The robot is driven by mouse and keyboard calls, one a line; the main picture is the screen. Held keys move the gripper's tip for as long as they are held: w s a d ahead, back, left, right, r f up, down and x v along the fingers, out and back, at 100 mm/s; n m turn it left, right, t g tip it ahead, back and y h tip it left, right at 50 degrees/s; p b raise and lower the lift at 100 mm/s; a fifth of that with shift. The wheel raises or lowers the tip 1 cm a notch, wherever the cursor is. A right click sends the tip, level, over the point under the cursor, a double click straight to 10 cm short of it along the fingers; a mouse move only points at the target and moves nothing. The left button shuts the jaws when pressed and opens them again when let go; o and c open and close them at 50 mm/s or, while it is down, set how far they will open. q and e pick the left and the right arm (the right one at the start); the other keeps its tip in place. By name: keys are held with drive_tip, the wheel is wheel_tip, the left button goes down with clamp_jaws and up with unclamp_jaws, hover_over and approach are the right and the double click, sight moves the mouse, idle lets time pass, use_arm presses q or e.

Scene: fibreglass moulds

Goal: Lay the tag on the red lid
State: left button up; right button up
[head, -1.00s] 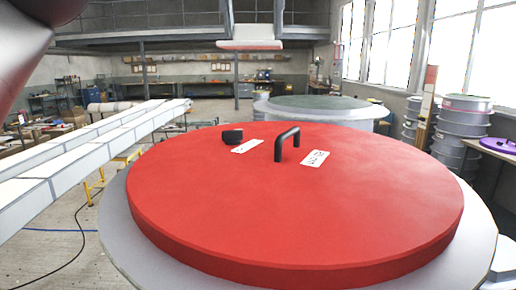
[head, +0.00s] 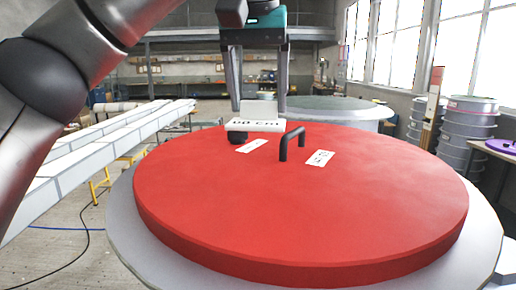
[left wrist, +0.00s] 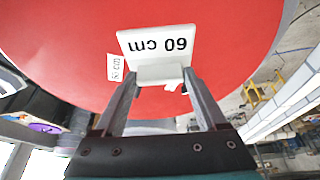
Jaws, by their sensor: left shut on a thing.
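The tag looks to be still above the lid; the exact gap is hard to tell. My right gripper is not in view.
Two white labels (head: 251,146) and (head: 319,158) lie on the lid beside the handle. A pale rim (head: 125,220) surrounds the lid. Another round mould (head: 335,103) stands behind, and stacked grey drums (head: 466,125) stand at the right. The lid's near part is clear.

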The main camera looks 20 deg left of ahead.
use_arm(q)
drive_tip(key=shift+f, duration=4.25)
drive_tip(key=shift+f, duration=0.15)
drive_tip(key=o, duration=1.3)
drive_tip(key=v, duration=1.2)
